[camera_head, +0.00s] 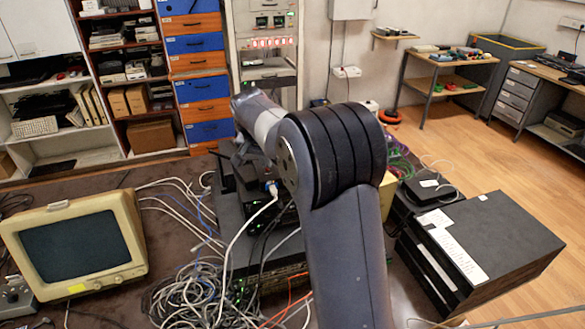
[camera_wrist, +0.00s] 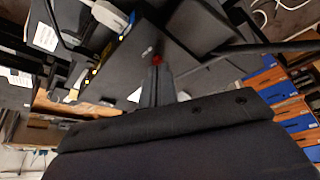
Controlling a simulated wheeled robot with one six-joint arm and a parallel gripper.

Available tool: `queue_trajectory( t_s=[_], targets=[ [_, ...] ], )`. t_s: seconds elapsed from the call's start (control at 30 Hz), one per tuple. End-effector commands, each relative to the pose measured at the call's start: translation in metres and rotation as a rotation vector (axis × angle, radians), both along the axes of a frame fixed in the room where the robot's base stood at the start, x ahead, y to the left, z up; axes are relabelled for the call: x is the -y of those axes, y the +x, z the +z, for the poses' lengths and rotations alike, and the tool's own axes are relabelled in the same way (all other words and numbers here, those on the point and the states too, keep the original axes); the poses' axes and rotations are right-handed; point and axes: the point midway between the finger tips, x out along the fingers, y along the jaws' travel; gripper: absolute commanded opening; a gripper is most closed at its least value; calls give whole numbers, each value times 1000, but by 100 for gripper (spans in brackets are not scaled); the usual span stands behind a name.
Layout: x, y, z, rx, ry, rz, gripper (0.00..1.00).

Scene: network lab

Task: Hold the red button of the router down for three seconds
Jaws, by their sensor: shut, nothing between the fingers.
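The router (camera_wrist: 120,72) is a dark box in the wrist view, with cables plugged in along its left edge. Its small red button (camera_wrist: 158,60) shows just beyond my fingertips. My gripper (camera_wrist: 157,72) is shut and empty, its narrow fingers together and pointing at the button. The fingertips are very close to the button or on it; I cannot tell whether they touch or press.
A beige monitor (camera_head: 85,250) stands at the left of the table. Tangled white cables (camera_head: 195,295) lie in front of the equipment. A large black box (camera_head: 480,245) is at the right. In the wrist view a black bar (camera_wrist: 265,48) juts out to the right near the fingers.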

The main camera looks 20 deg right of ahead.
Motion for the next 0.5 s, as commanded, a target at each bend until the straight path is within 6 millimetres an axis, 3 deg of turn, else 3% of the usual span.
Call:
queue_trajectory(
  t_s=[0.5],
  targets=[
    [0,0,34,1,0,0,0]
  ],
)
